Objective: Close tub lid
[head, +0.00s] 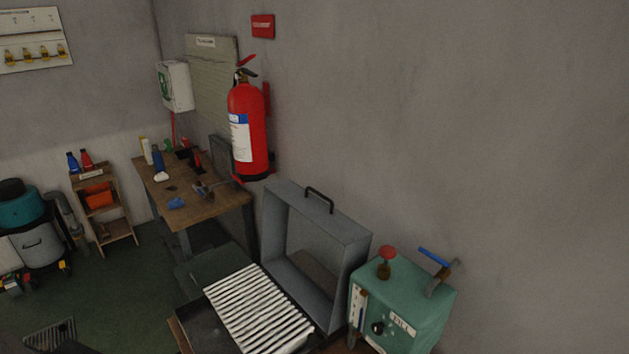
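A grey metal lid (318,237) stands raised, its hollow side facing left and its black handle (319,199) at the top edge. Below and left of it is what looks like the dark tub (206,324), cut off by the bottom of the view. A white ribbed panel (258,310) lies over the tub's opening. The lid stands up behind the panel, towards the wall. The hinge is not clear. Neither of my grippers shows in the head view.
A green box (410,315) with a red knob (387,253) and blue-handled lever (432,257) stands close right of the lid. A red fire extinguisher (247,130) hangs on the wall behind. A wooden workbench (215,208) stands at the back left.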

